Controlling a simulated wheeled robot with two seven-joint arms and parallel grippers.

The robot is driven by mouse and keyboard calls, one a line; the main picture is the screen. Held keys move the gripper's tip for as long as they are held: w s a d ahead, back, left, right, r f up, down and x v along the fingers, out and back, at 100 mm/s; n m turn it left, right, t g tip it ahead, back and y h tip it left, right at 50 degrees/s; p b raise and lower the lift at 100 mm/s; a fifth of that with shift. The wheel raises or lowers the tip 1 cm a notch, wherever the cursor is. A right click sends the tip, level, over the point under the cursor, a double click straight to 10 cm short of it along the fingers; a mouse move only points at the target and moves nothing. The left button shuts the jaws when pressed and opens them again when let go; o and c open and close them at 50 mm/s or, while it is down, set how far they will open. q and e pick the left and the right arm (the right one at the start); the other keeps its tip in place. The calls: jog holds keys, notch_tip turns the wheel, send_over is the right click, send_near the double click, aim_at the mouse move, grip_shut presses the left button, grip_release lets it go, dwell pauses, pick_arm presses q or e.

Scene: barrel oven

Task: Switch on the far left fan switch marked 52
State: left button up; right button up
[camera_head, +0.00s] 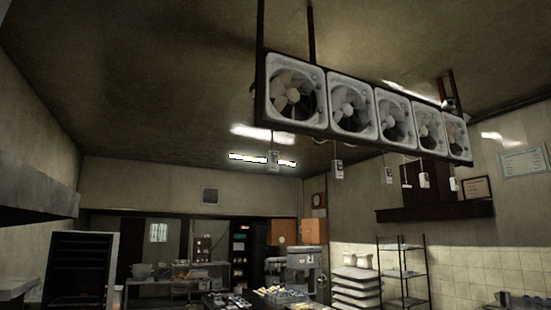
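A row of several square white fans hangs from the ceiling in a dark frame (360,135). The leftmost fan (294,92) is the largest in view. Small pale switch boxes hang on cords below the fans. The far left switch (273,160) hangs below the leftmost fan, against the ceiling. Another switch (337,169) hangs to its right, with several more further right. The number 52 is too small to read, and I cannot tell whether the switch is on or off. Neither of my grippers is in view.
Below stand a dark open rack (78,270) at the left, a metal table (165,283) with items, a mixer-like machine (303,265) and a wire shelf rack (402,272) at the right. The air around the far left switch looks clear.

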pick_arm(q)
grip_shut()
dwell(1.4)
